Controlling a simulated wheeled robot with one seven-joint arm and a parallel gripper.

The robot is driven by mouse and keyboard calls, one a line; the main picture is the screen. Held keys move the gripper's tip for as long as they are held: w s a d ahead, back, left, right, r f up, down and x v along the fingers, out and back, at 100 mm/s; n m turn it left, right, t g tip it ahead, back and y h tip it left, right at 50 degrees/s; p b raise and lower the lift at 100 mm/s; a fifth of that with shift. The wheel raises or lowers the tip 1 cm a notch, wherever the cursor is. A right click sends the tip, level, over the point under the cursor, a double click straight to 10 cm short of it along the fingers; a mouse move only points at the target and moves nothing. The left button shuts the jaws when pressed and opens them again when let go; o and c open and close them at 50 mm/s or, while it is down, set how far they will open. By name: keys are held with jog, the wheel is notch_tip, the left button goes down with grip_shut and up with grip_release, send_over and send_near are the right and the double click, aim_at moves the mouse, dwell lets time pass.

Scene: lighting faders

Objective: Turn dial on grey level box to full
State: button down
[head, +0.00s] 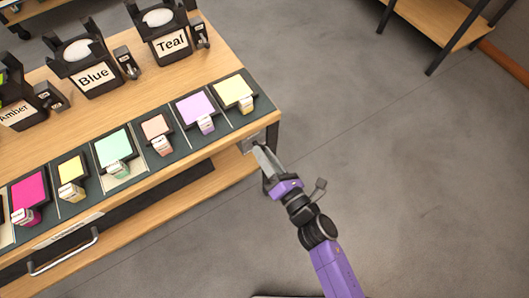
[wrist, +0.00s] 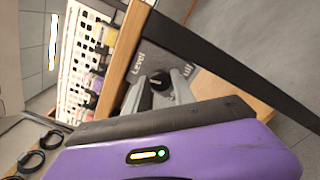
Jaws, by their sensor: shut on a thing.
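The grey level box (wrist: 172,56) is fixed to the end of the wooden bench. It carries the words "Level" and "Full" in the wrist view. In the head view the box (head: 251,138) shows as a small grey patch at the bench's front right corner. The black dial (wrist: 160,79) sits on its face, between my grey fingers. My gripper (wrist: 159,91) is shut on the dial, one finger on each side. In the head view my gripper (head: 264,160) reaches the box and hides the dial. The dial's exact pointing is hard to read.
Several coloured swatches with small faders, such as a yellow one (head: 233,92), line the bench top (head: 135,72). Black lamps labelled Blue (head: 94,77) and Teal (head: 170,43) stand behind. A dark bench leg (head: 273,132) is close by my gripper. The floor (head: 400,150) at right is clear.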

jog(key=m+p, duration=0.2)
jog(key=m, duration=0.7)
jog(key=m+p, duration=0.3)
jog(key=m, duration=0.7)
jog(key=m+p, duration=0.2)
jog(key=m, duration=0.8)
jog(key=shift+s+f+p, duration=0.1)
jog(key=shift+f+p, duration=0.2)
jog(key=shift+p, duration=0.05)
jog(key=shift+m, duration=0.4)
jog(key=c, duration=1.1)
grip_release()
jog(key=shift+a, duration=0.1)
jog(key=shift+o, duration=0.2)
